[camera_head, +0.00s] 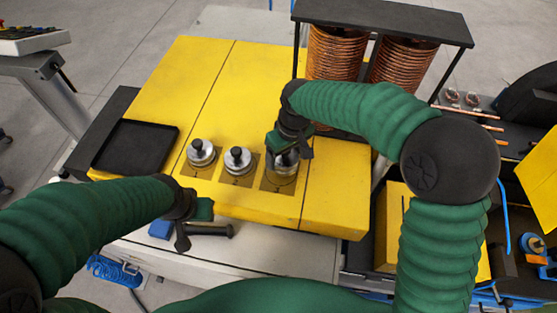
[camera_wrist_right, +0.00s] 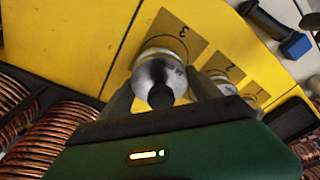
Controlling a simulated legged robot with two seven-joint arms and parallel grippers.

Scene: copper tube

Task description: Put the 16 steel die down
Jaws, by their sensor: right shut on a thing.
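The steel die in my right gripper (camera_head: 286,150) is a shiny cylinder (camera_head: 283,168) with a dark knob on top. It is over the brown square at the right end of the row. In the right wrist view the die (camera_wrist_right: 156,72) sits between both fingers, beside the printed number 3. Whether it touches the square cannot be told. Two similar dies, one in the middle (camera_head: 238,160) and one at the left (camera_head: 201,152), stand on their own squares. My left gripper (camera_head: 193,223) is open and empty near the yellow table's front edge.
A mallet with a blue head (camera_head: 160,229) lies by my left gripper. An empty black tray (camera_head: 135,146) is on the left. A black rack (camera_head: 385,18) with copper coils (camera_head: 337,58) stands behind my right arm. The yellow top (camera_head: 190,75) behind the dies is clear.

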